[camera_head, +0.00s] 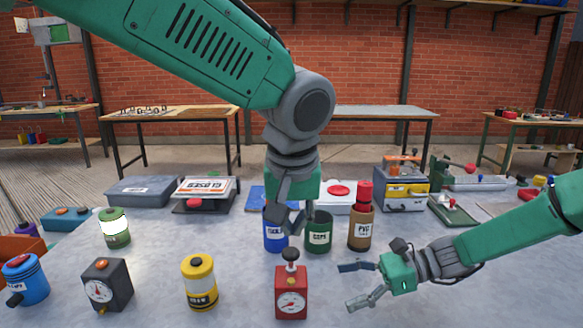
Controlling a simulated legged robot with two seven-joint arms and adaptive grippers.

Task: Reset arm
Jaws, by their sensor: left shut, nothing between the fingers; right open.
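My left arm comes in from the upper left and hangs down over the middle of the table. My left gripper (290,222) points down, shut and empty, in front of the blue can (274,240) and the green can (319,236), partly hiding them. Whether it touches them I cannot tell. My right arm comes in from the right. My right gripper (352,286) is open and empty, pointing left above the table's front right, to the right of the red gauge box (291,293).
Boxes and a yellow-black machine (404,190) stand at the back.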

